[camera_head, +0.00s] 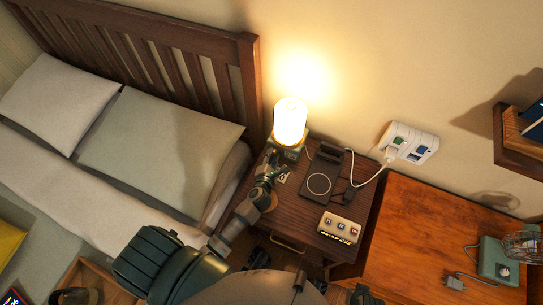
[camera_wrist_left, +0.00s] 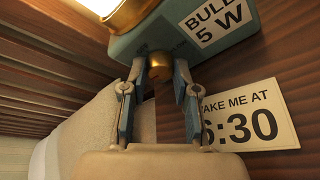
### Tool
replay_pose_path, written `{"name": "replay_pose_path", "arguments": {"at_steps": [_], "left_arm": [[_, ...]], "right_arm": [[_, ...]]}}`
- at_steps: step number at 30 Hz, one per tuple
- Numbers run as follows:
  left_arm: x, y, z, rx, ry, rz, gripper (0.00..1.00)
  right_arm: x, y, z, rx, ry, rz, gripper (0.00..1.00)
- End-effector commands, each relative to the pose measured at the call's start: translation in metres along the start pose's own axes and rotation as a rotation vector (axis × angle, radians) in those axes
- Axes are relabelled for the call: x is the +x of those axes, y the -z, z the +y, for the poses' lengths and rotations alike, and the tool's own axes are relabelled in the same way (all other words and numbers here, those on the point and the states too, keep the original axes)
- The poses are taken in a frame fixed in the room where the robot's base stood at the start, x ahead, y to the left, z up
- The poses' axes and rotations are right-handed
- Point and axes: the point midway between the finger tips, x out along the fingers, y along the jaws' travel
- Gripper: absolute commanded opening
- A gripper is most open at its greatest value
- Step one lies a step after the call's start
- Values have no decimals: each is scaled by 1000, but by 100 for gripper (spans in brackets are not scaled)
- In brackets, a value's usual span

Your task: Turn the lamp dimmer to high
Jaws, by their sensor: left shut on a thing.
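The lit lamp (camera_head: 290,122) stands at the back left of the nightstand, its shade glowing bright against the wall. Its green base shows in the left wrist view (camera_wrist_left: 135,45), with a "5 W" label and a round brass dimmer knob (camera_wrist_left: 160,64) on its front. My left gripper (camera_head: 270,171) reaches the front of the base. In the left wrist view its two fingers (camera_wrist_left: 160,78) are shut on the knob, one on each side. The knob's setting cannot be read.
The nightstand (camera_head: 300,222) also bears a dark charging pad (camera_head: 319,183) and a small clock-like box (camera_head: 340,228). A note reading 6:30 (camera_wrist_left: 245,118) lies beside the gripper. The bed headboard (camera_head: 250,85) is close on the left. A wall outlet (camera_head: 410,143) has a white cord.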

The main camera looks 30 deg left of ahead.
Motion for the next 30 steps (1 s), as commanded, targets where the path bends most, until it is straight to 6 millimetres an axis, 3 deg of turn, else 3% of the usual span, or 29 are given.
{"name": "replay_pose_path", "arguments": {"at_steps": [4, 5, 8, 20, 30], "left_arm": [[0, 0, -3, 1, 4, -1, 0], [0, 0, -3, 1, 4, -1, 32], [0, 1, -3, 1, 4, -1, 54], [-8, 1, -2, 1, 2, -1, 54], [-79, 2, -3, 1, 6, 1, 54]], "right_arm": [[0, 0, 0, 0, 0, 1, 0], [0, 0, 0, 0, 0, 1, 0], [0, 0, 0, 0, 0, 1, 0], [0, 0, 0, 0, 0, 1, 0], [0, 0, 0, 0, 0, 2, 0]]}}
